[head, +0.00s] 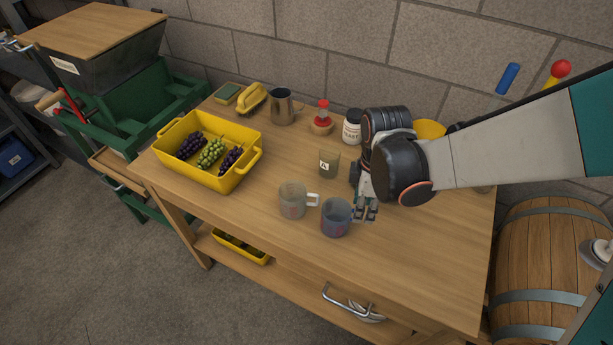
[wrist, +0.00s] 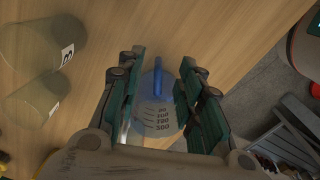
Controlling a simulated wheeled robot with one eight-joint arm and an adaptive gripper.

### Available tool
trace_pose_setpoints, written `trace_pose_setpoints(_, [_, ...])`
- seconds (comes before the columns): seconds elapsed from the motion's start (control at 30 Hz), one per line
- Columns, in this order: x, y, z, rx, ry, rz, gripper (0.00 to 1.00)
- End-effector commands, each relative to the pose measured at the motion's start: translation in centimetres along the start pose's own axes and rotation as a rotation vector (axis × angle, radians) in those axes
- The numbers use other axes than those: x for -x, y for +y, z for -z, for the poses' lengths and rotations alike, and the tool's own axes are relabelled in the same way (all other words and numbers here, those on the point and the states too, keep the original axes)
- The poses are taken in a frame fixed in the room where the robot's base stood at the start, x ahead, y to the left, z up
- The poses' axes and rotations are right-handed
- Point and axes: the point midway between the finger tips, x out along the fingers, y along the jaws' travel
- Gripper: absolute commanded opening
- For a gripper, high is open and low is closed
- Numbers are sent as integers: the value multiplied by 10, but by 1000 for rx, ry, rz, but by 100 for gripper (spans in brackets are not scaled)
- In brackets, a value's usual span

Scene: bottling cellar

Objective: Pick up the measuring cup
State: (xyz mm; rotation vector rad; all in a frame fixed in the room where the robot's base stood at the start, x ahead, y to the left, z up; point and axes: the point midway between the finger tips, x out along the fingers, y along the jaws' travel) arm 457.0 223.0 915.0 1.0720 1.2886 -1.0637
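A translucent blue measuring cup (head: 336,218) stands upright near the front edge of the wooden table, its handle side toward my gripper. My gripper (head: 366,208) points down at the blue cup's right side. In the wrist view, my gripper (wrist: 161,62) is open, with one finger on each side of the blue handle (wrist: 158,80). Gaps show between handle and fingers. The blue cup's body with its printed scale (wrist: 157,116) shows below, partly hidden by the fingers and gripper body.
A labelled glass (head: 329,164) stands behind the cups. A yellow crate with grapes (head: 246,172), a metal jug (head: 282,107) and a white jar (head: 352,127) stand farther left and back. The tabletop (head: 400,265) in front and right is clear. A barrel (head: 540,250) stands right.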

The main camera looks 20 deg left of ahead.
Motion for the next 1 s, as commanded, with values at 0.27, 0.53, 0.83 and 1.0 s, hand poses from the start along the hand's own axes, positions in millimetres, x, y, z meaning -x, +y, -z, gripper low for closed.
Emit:
trace_pose_setpoints(0.27, [-41,1,0,0,0,0,34])
trace_pose_setpoints(0.53, [-51,1,0,-1,0,0,34])
trace_pose_setpoints(0.83, [-51,1,0,-1,0,0,0])
trace_pose_setpoints(1.0, [-51,1,0,-1,0,0,0])
